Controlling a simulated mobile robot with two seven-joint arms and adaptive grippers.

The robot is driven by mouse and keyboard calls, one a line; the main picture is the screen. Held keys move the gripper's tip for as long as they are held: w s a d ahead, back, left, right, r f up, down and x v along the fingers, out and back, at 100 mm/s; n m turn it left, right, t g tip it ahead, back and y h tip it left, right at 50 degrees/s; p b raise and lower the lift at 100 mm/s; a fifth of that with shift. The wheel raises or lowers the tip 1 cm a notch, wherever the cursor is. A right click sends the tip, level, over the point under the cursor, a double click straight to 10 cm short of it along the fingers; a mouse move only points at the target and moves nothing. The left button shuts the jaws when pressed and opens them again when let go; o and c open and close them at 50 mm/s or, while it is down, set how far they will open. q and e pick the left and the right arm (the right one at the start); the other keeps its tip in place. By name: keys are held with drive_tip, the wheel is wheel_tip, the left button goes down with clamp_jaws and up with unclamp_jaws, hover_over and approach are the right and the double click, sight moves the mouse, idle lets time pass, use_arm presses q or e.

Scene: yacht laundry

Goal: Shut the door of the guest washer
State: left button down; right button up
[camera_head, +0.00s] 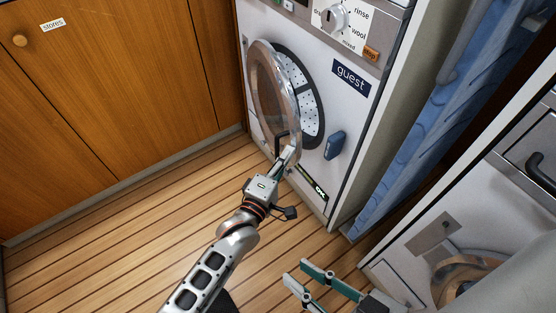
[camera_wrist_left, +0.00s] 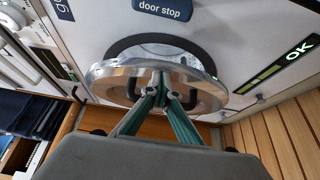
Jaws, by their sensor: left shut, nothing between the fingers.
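The guest washer (camera_head: 318,190) is a white machine with a dark "guest" label (camera_head: 350,77). Its round, metal-rimmed glass door (camera_head: 256,82) stands open, swung out to the left of the dark-ringed drum opening (camera_head: 318,112). My left gripper (camera_head: 290,153) is shut and empty at the lower right part of the door rim. In the left wrist view its fingertips (camera_wrist_left: 160,78) overlap the shiny rim (camera_wrist_left: 108,72); I cannot tell whether they touch it. My right gripper (camera_head: 294,270) is open and empty over the floor at the bottom of the head view.
A blue door stop (camera_head: 334,145) sits on the washer front, right of the opening. Wooden "stores" cupboards (camera_head: 110,80) stand at the left. Blue fabric (camera_head: 440,125) hangs right of the washer. Another machine (camera_head: 410,250) is at lower right. The plank floor (camera_head: 130,220) is clear.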

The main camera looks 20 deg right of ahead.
sight(290, 129)
use_arm(q)
drive_tip(key=shift+d, duration=0.25)
drive_tip(key=shift+r, duration=0.1)
wheel_tip(290, 129, up, 10)
drive_tip(key=shift+f, duration=0.1)
idle(0.6)
